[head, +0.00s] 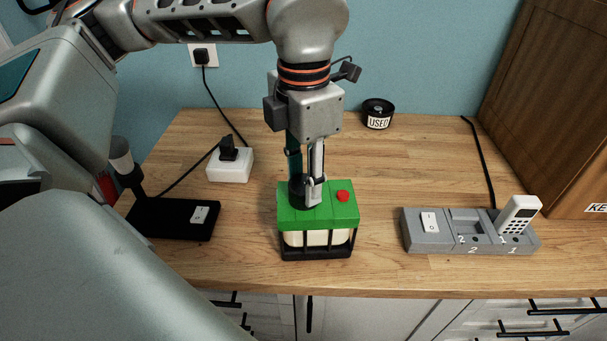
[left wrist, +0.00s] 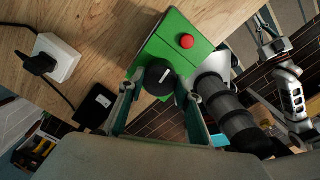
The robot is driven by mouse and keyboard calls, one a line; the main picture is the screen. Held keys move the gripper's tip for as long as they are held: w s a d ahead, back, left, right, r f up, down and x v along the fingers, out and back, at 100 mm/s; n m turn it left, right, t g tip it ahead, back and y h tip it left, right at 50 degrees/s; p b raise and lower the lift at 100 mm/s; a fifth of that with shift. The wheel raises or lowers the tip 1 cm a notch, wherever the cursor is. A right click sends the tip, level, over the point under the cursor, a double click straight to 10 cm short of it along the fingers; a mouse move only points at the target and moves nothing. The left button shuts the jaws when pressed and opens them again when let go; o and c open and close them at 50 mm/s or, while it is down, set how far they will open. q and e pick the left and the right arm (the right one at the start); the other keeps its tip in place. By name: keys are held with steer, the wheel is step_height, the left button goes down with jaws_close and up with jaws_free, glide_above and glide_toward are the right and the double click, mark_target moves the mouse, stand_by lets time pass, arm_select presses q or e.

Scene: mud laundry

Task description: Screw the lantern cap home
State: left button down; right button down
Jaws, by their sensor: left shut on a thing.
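The lantern (head: 335,212) stands upright near the counter's front edge, with a green top, pale body, black frame and red button (head: 343,196). The black round cap (head: 299,193) is at the left part of its green top, with a white mark facing the left wrist camera (left wrist: 159,77). My left gripper (head: 306,190) points down from above and is shut on the cap, one finger on each side. Whether the cap is fully seated is hidden. My right arm shows at the right of the left wrist view, its gripper (left wrist: 272,38) too small to read.
A white socket block (head: 230,164) with a black plug and a black lamp base (head: 175,218) stand left. A grey numbered dock (head: 468,232) with a white handset (head: 518,214) stands right. A black tub marked USED (head: 378,114) is behind. Wood between these is clear.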

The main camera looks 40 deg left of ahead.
arm_select(q)
steer(key=shift+s+f+m, duration=0.1)
steer(key=shift+f+m, duration=0.2)
steer(key=shift+m+p, duration=0.35)
steer(key=shift+m, duration=1.15)
steer(key=m, duration=0.3)
steer(key=shift+p, duration=0.35)
steer(key=c, duration=1.4)
jaws_free()
steer(key=shift+o, duration=0.2)
steer(key=shift+a, duration=0.1)
steer(key=shift+r, duration=0.1)
steer(key=c, duration=0.4)
